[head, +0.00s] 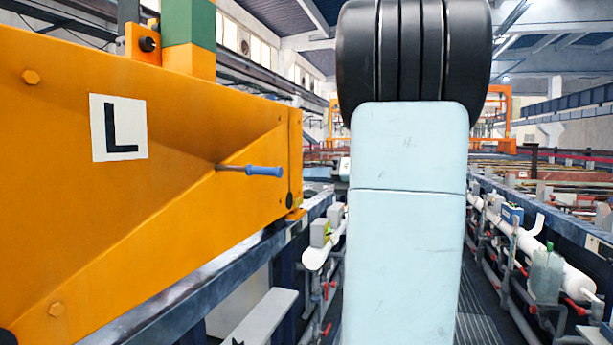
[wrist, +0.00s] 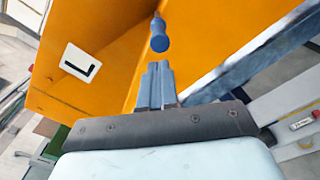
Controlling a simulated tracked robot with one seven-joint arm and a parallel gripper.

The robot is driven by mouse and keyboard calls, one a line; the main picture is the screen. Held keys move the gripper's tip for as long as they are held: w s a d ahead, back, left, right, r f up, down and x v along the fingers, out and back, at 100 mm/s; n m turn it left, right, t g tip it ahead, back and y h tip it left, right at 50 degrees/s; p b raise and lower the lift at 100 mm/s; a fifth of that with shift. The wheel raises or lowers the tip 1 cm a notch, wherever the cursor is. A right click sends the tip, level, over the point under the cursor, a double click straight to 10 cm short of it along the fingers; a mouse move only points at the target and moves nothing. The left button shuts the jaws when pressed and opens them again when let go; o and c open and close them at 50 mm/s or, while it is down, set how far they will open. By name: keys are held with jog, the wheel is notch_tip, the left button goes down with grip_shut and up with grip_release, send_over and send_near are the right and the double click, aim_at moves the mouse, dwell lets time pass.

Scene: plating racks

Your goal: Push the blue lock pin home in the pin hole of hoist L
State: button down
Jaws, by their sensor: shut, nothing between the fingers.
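Hoist L (head: 60,180) is the large orange body at the left of the head view, with a white plate marked L (head: 118,127). The blue lock pin (head: 264,171) sticks out of its side face, with a length of bare metal shaft showing between handle and hoist. In the wrist view the pin (wrist: 159,36) stands just beyond my gripper (wrist: 156,66), its handle end facing the fingers. My gripper is shut and empty, its tips a short gap from the handle. The pin hole itself is hidden by the shaft. The head view does not show my gripper.
A dark rail (head: 190,300) runs under the hoist. White pipes with red valves (head: 560,275) line the right side. A grated walkway (head: 482,310) lies between. In the wrist view, a pale box with a red button (wrist: 302,124) is at the right.

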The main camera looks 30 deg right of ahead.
aim_at(281, 173)
jog(key=shift+d+x, duration=0.25)
jog(key=shift+x, duration=2.65)
jog(key=shift+x, duration=1.55)
jog(key=shift+r+x, duration=0.2)
jog(key=shift+x, duration=3.65)
